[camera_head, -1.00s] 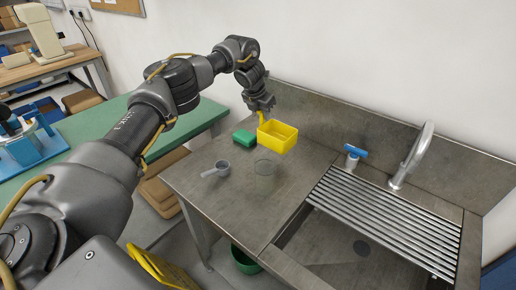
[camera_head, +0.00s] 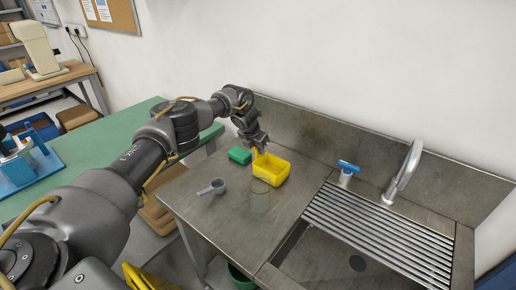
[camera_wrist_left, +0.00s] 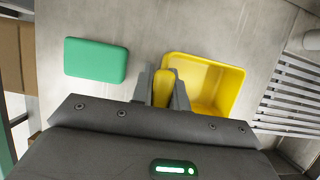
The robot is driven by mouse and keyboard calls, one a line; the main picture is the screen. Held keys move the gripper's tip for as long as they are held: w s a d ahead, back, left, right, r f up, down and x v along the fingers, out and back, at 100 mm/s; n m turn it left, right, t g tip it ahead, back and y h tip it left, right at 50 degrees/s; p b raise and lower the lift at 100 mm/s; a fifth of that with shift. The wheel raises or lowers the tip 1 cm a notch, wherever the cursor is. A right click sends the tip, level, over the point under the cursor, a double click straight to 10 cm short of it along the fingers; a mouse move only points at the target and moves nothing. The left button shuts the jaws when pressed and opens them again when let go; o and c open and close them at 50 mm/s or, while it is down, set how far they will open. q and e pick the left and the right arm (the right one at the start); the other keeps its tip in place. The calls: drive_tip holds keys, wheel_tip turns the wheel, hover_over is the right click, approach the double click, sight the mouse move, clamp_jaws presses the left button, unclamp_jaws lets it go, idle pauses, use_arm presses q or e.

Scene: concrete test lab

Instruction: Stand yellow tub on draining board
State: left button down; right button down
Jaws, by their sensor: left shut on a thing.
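The yellow tub (camera_head: 265,177) is open-topped and upright over the flat steel worktop (camera_head: 215,210), left of the slatted metal draining board (camera_head: 380,235). My left gripper (camera_head: 261,150) is shut on the tub's yellow tab at its back left side. In the left wrist view the gripper (camera_wrist_left: 165,90) grips that tab, and the tub (camera_wrist_left: 228,90) extends to the right with its empty inside showing. The tub is close to the worktop; I cannot tell whether its base touches. The slats also show at the right of the wrist view (camera_wrist_left: 290,95). My right gripper is not in view.
A green sponge-like block (camera_head: 239,155) lies left of the tub.

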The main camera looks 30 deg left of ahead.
use_arm(q)
drive_tip(key=shift+f, duration=0.15)
drive_tip(key=c, duration=1.5)
unclamp_jaws()
drive_tip(key=shift+o, duration=0.7)
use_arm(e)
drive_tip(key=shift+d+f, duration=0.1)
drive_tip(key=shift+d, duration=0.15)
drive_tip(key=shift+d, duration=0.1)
